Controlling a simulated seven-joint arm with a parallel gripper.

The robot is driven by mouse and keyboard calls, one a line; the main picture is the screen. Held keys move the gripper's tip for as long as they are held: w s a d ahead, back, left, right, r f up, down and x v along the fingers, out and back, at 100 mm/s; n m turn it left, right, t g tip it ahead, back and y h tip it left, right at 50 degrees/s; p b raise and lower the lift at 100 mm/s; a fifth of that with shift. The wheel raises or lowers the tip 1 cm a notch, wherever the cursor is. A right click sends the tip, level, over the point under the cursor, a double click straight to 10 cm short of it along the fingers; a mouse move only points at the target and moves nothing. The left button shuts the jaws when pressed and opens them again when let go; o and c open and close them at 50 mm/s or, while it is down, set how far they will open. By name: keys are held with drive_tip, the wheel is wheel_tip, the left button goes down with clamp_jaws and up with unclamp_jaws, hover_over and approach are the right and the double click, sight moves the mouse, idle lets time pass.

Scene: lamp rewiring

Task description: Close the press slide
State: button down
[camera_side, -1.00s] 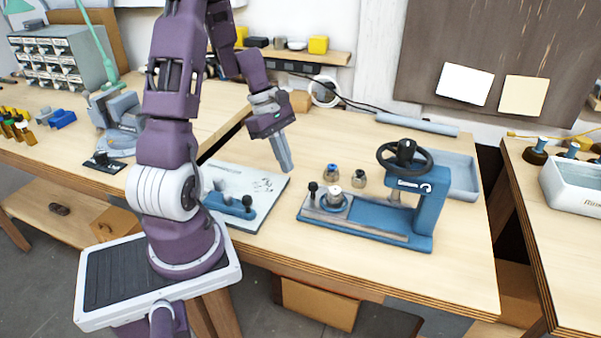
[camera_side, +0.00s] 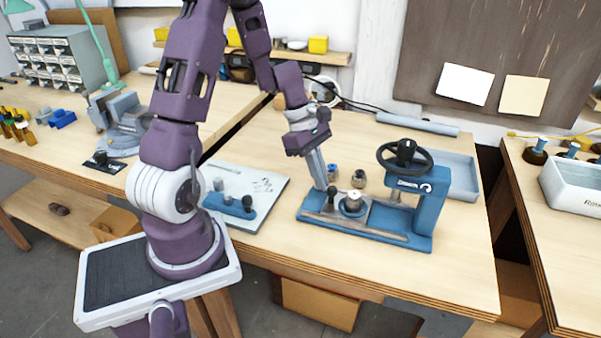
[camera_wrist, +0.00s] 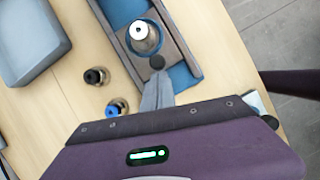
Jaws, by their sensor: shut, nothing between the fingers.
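The blue press (camera_side: 425,205) stands on the bench in the side view, with a black handwheel (camera_side: 404,154) on top. Its grey slide (camera_side: 365,212) sits on the rails, left of the ram, carrying a metal fitting (camera_side: 352,202). The slide's black knob handle (camera_side: 331,190) stands upright at its left end. My gripper (camera_side: 322,187) is shut and empty, fingertips just left of the knob and apparently against it. In the wrist view, the shut fingers (camera_wrist: 157,95) point at the knob (camera_wrist: 157,62), with the fitting (camera_wrist: 144,37) beyond.
Two small fittings, one blue-topped (camera_side: 332,172) and one dark (camera_side: 358,178), stand behind the press. A blue-grey tray (camera_side: 462,178) lies behind the column. A white board (camera_side: 270,185) with a blue fixture (camera_side: 232,205) lies to the left. The bench front is clear.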

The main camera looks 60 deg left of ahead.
sight(358, 192)
drive_tip(key=w+d, duration=0.6)
drive_tip(key=shift+w+d, duration=0.25)
drive_tip(key=shift+d, duration=0.2)
drive_tip(key=a, duration=0.1)
drive_tip(key=s+a, duration=0.1)
drive_tip(key=a, duration=0.1)
drive_tip(key=s+a+r, duration=0.1)
drive_tip(key=shift+a, duration=0.4)
drive_tip(key=v, duration=0.9)
drive_tip(key=s+d+r+m+y, duration=0.2)
drive_tip(key=s+d+r+m, duration=0.4)
drive_tip(key=d+r+m, duration=0.4)
drive_tip(key=s+d+m+t+y, duration=0.2)
drive_tip(key=s+d+m, duration=0.4)
drive_tip(key=s+m, duration=0.7)
drive_tip(key=shift+s+m+t, duration=0.25)
drive_tip(key=shift+m+t, duration=0.05)
drive_tip(key=shift+t, duration=0.5)
